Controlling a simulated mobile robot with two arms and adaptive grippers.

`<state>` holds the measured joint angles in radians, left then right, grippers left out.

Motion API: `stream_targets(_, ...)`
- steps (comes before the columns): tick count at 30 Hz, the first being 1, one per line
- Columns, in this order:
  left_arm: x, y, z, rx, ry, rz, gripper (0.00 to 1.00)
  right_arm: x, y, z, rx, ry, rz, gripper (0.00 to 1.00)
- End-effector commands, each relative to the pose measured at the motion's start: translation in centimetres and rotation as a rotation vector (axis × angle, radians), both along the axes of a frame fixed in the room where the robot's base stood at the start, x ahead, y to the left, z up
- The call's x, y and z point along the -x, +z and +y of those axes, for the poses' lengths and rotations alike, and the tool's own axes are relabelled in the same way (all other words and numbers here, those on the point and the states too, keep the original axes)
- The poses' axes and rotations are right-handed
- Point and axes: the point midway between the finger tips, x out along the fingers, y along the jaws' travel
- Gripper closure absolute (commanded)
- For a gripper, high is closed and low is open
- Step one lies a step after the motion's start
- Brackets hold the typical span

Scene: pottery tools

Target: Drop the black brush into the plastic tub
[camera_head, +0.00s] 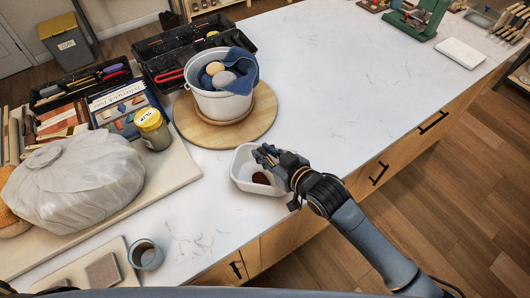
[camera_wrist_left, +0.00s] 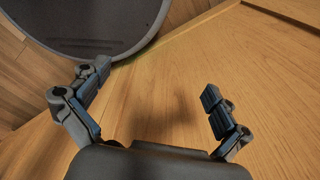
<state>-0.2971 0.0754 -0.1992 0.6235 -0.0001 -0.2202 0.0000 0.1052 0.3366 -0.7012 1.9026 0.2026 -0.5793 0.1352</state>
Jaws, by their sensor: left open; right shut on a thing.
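The white plastic tub (camera_head: 238,172) sits on the white worktop near its front edge, in the head view. A dark reddish-brown thing (camera_head: 261,178) shows inside it. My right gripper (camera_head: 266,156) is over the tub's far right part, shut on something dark. Its fingers mostly hide what they hold; I take it for the black brush, but its shape is not clear. Whether it touches the tub cannot be told. My left gripper (camera_wrist_left: 157,82) is open and empty in the left wrist view, in front of wooden panels; it does not show in the head view.
A white bucket (camera_head: 222,104) with cloth and sponges stands on a round wooden board (camera_head: 262,118) behind the tub. A yellow-lidded jar (camera_head: 152,130), a plastic-wrapped lump (camera_head: 75,182) and a cup (camera_head: 146,255) stand left.

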Motion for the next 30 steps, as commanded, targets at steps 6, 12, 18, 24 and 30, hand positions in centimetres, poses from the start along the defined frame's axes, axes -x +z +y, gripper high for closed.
stream_targets(6,-0.1,0.0,-0.2,0.002,-0.002,-0.003,0.0,0.0,0.0,0.0,0.0,0.0,0.0,0.97)
stream_targets(12,0.1,0.0,0.0,-0.001,-0.003,0.001,0.0,0.0,0.0,0.0,0.0,0.0,0.0,0.53)
stream_targets(18,0.4,-0.1,0.4,-0.005,-0.004,0.006,0.0,0.0,0.0,0.0,0.0,0.0,0.0,0.53)
stream_targets(24,0.7,-0.1,0.7,-0.008,-0.001,0.009,0.0,0.8,0.3,-0.7,0.001,-0.001,0.001,0.53)
stream_targets(30,0.5,-0.1,0.5,-0.006,-0.001,0.008,0.0,3.6,1.7,-3.0,0.002,0.0,0.001,0.53)
